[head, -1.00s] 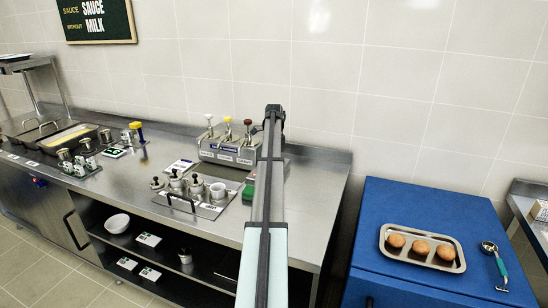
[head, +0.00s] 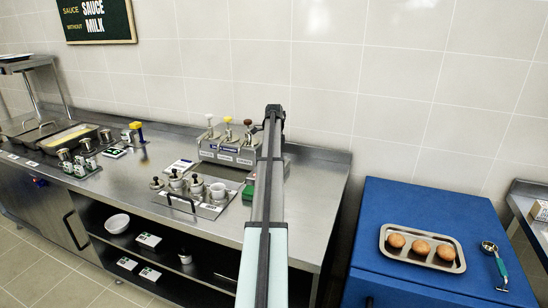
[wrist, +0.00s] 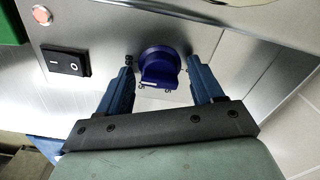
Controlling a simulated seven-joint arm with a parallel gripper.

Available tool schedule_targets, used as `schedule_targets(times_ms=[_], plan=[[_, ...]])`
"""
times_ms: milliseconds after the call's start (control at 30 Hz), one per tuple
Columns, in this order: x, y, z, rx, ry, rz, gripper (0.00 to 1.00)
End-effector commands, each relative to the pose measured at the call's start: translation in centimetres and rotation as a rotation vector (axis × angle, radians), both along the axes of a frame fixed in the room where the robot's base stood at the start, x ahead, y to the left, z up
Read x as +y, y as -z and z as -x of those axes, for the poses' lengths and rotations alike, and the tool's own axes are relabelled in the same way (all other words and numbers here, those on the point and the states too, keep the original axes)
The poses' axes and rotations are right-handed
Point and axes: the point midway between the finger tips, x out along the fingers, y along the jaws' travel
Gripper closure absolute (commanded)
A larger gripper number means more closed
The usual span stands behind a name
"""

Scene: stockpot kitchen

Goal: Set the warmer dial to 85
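The warmer dial, a round dark blue knob (wrist: 160,62) with a raised grip bar, is on a brushed metal panel in the wrist view. In the head view my arm crosses the middle, and my gripper and this dial cannot be made out there.
A green object (wrist: 10,25) is at the upper left. In the head view, a pump dispenser (head: 225,152) and lidded jars (head: 176,180) stand on the counter beside my arm.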

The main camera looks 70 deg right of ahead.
Motion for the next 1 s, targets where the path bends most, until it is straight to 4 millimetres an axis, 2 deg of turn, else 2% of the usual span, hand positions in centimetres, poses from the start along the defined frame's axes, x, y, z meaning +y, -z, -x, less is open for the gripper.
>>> schedule_targets(times_ms=[267, 433, 1000], plan=[[0.0, 0.0, 0.0, 0.0, -0.001, 0.0, 0.3], [0.0, -1.3, 0.0, 0.0, -0.001, 0.0, 0.3], [-0.1, -11.4, 0.0, 0.0, -0.001, 0.0, 0.3]])
